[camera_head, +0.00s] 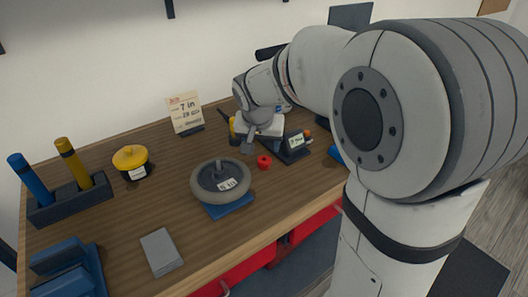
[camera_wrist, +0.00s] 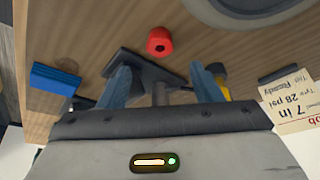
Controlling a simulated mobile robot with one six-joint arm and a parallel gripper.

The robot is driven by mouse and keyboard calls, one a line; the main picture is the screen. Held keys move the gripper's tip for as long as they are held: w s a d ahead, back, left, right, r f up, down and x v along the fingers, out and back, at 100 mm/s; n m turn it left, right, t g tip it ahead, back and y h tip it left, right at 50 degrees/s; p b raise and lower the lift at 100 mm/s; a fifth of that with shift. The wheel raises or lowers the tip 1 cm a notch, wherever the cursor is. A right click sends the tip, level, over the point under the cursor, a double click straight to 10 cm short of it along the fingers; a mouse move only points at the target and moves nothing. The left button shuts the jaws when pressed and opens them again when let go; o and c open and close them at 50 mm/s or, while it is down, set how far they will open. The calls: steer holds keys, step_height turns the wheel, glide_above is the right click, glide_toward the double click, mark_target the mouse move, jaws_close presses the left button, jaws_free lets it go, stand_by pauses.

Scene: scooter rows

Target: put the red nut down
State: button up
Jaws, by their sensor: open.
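The red nut (camera_head: 264,162) lies on the wooden workbench, just right of the wheel (camera_head: 221,181). In the wrist view the red nut (camera_wrist: 160,41) sits on bare wood beyond my fingertips, apart from them. My gripper (camera_head: 249,146) is low over the bench, behind the nut in the head view. In the wrist view my gripper (camera_wrist: 163,82) has its two blue-grey fingers spread, with no nut between them. A dark stand (camera_wrist: 145,70) shows behind and between the fingers.
A job card (camera_head: 185,110) stands at the back. A small display on a dark stand (camera_head: 295,145) is right of the nut. A yellow-lidded pot (camera_head: 131,160), a rack with blue and yellow handles (camera_head: 70,200) and a grey block (camera_head: 161,251) are to the left. Bare wood lies in front.

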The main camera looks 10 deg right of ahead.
steer(key=s+d+f+n+g+y, duration=0.1)
steer(key=s+n, duration=0.3)
steer(key=s, duration=1.8)
steer(key=shift+d+f+g+y, duration=0.35)
steer(key=shift+g+y, duration=0.05)
